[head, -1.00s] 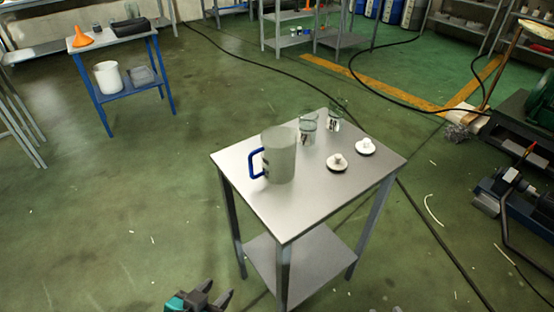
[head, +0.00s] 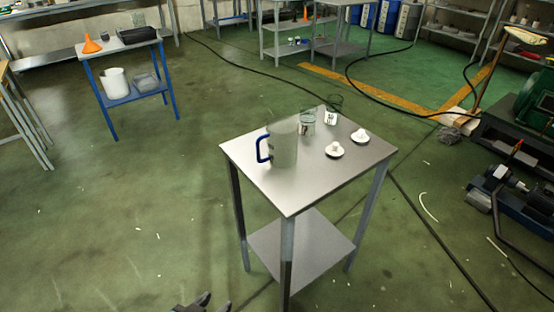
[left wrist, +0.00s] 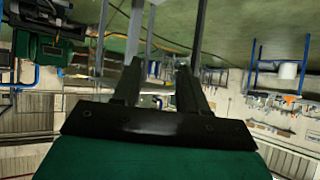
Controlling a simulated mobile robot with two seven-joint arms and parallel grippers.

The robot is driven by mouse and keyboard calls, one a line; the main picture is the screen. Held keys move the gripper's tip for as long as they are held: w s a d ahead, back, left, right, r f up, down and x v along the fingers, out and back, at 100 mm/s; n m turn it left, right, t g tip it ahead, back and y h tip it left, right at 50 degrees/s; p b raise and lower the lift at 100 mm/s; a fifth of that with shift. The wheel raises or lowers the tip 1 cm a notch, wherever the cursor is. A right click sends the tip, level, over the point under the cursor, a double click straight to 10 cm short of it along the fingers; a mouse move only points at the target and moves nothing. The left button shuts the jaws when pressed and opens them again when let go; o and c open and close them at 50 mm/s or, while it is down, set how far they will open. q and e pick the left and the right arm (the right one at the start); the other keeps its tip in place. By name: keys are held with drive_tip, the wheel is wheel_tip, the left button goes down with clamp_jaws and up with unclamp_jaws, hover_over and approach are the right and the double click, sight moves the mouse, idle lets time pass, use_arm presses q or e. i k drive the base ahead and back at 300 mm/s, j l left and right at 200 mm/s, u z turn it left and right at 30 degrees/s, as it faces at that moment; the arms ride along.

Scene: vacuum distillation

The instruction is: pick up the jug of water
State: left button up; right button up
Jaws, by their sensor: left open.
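The jug (head: 284,146) is a translucent grey vessel with a blue handle on its left side. It stands upright on the small metal table (head: 262,185) in the head view. My left gripper (head: 216,300) shows only its dark fingertips at the bottom edge, well below and in front of the table, apart from the jug. It is open and empty. In the left wrist view its two fingers (left wrist: 158,88) point away with a gap between them, and the picture is upside down. My right gripper is not in view.
Two glass beakers (head: 307,122) stand close behind the jug on its right. Two white-based small items (head: 335,150) lie on the table's right part. A blue-legged table (head: 134,95) stands back left. Machinery (head: 520,190) and a cable lie at right. Floor left of the table is clear.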

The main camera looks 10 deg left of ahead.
sight(282, 136)
drive_tip(key=k+z, duration=0.15)
drive_tip(key=z, duration=0.3)
drive_tip(key=k+z, duration=0.15)
drive_tip(key=z, duration=0.3)
drive_tip(key=j+z, duration=0.35)
drive_tip(key=i+j+z, duration=0.1)
drive_tip(key=z, duration=0.2)
drive_tip(key=j, duration=2.95)
